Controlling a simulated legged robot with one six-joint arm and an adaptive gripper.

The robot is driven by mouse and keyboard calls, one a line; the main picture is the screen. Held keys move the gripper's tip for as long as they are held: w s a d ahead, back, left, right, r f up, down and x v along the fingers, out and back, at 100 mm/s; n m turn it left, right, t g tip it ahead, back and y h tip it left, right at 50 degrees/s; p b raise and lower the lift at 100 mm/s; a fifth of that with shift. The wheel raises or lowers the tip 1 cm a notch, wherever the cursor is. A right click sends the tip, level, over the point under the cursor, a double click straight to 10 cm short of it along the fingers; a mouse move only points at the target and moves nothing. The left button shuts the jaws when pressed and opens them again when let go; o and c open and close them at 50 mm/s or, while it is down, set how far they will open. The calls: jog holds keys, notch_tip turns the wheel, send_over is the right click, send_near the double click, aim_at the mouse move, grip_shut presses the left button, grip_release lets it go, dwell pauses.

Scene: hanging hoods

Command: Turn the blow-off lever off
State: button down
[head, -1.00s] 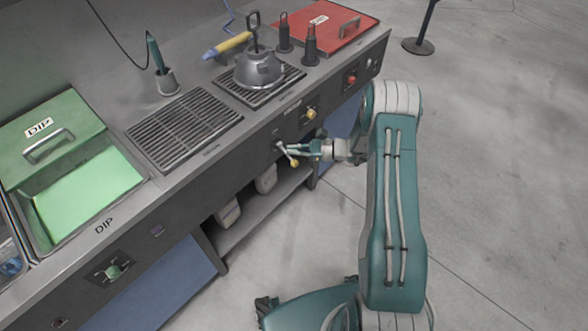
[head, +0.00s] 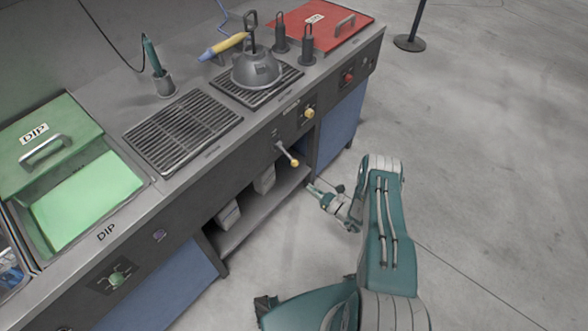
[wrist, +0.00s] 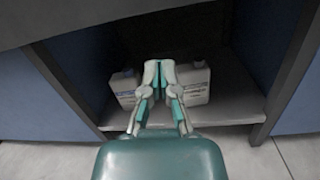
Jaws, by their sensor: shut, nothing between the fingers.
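The blow-off lever (head: 287,154) sticks out from the bench's front panel and slants down to the right, ending in a yellow knob. My gripper (head: 312,188) is below and slightly right of the knob, apart from it, in front of the open shelf bay. In the wrist view my gripper (wrist: 159,66) shows with its fingertips close together and nothing between them. The lever is not visible in the wrist view.
White jugs (wrist: 193,82) stand on the lower shelf (wrist: 215,112) behind my gripper. Above are a yellow knob (head: 309,113), a red knob (head: 348,77), a grate (head: 183,130) and a grey hood (head: 256,70).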

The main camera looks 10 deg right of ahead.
aim_at(288, 155)
jog(key=shift+w, duration=0.1)
jog(key=x, duration=1)
jog(key=shift+s+d+r, duration=0.2)
jog(key=shift+d+r, duration=0.1)
jog(key=shift+r, duration=0.3)
jog(key=shift+s+d+r, duration=0.2)
jog(key=shift+d+r, duration=0.05)
jog(key=shift+r, duration=0.35)
jog(key=shift+s+d+r, duration=0.2)
jog(key=shift+d+r, duration=0.1)
jog(key=shift+r, duration=0.3)
